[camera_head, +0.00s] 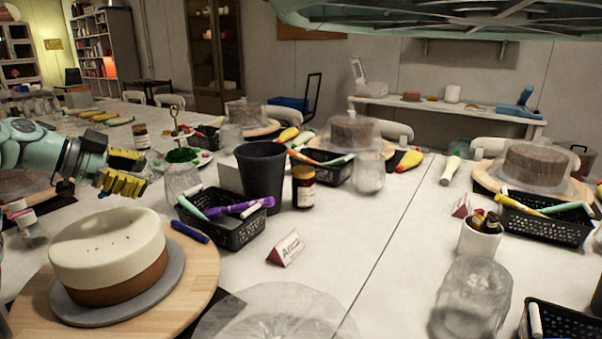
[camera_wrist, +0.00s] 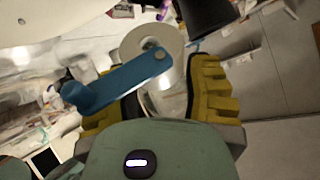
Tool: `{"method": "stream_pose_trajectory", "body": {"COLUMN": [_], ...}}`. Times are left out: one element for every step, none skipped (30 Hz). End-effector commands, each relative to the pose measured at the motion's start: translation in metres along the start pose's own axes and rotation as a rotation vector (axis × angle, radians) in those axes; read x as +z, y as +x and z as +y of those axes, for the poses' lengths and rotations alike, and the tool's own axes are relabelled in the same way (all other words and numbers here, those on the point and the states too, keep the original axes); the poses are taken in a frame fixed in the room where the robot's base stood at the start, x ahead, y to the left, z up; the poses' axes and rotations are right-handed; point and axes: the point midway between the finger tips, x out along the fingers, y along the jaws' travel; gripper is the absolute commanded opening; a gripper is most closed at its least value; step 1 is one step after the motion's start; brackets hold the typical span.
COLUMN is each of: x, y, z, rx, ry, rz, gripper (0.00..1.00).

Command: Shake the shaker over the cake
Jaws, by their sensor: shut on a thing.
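The cake (camera_head: 107,245), cream-white above a brown lower band, stands on a grey turntable plate (camera_head: 172,292) at the front left. A few small dark specks show on its top. My gripper (camera_head: 123,173), with yellow ridged fingers, is above and just behind the cake, and also shows in the wrist view (camera_wrist: 160,95). It is shut on what seems to be the shaker (camera_wrist: 150,42), a pale body with a round end. A blue bar (camera_wrist: 120,82) with a knob crosses in front of it. The shaker's far end cannot be made out; the cake's edge (camera_wrist: 50,22) is at the upper left.
A black cup (camera_head: 262,172), a jar (camera_head: 303,188) and a black basket of pens (camera_head: 228,217) stand right of the cake. A name card (camera_head: 287,248) stands farther right. Open tabletop (camera_head: 360,225) lies beyond it.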

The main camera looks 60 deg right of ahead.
Motion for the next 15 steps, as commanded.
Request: {"method": "stream_pose_trajectory", "body": {"x": [-0.0003,-0.0002,0.0001,0.0002,0.0003,0.0003,0.0003,0.0003,0.0002,-0.0006,-0.0022,-0.0052,-0.0074,-0.0076,-0.0045], "y": [-0.0022,-0.0023,-0.0023,-0.0023,-0.0022,-0.0023,-0.0023,-0.0023,-0.0022,-0.002,-0.0015,-0.0004,0.0004,0.0012,0.0014], "z": [-0.0007,-0.0008,-0.0007,-0.0007,-0.0007,-0.0006,-0.0006,-0.0006,-0.0006,-0.0006,-0.0007,-0.0008,-0.0008,-0.0005,0.0], "rx": [-0.004,-0.005,-0.006,-0.006,-0.006,-0.006,-0.006,-0.006,-0.006,-0.006,-0.006,-0.006,-0.006,-0.006,-0.005], "ry": [-0.007,-0.008,-0.009,-0.008,-0.008,-0.007,-0.007,-0.007,-0.007,-0.007,-0.006,-0.004,-0.002,-0.003,-0.004], "rz": [0.012,0.017,0.019,0.02,0.019,0.019,0.019,0.018,0.018,0.018,0.018,0.019,0.018,0.018,0.017], "gripper": [0.08,0.08,0.08,0.08,0.08,0.08,0.08,0.08,0.08,0.08,0.08,0.08,0.08,0.08,0.08]}}
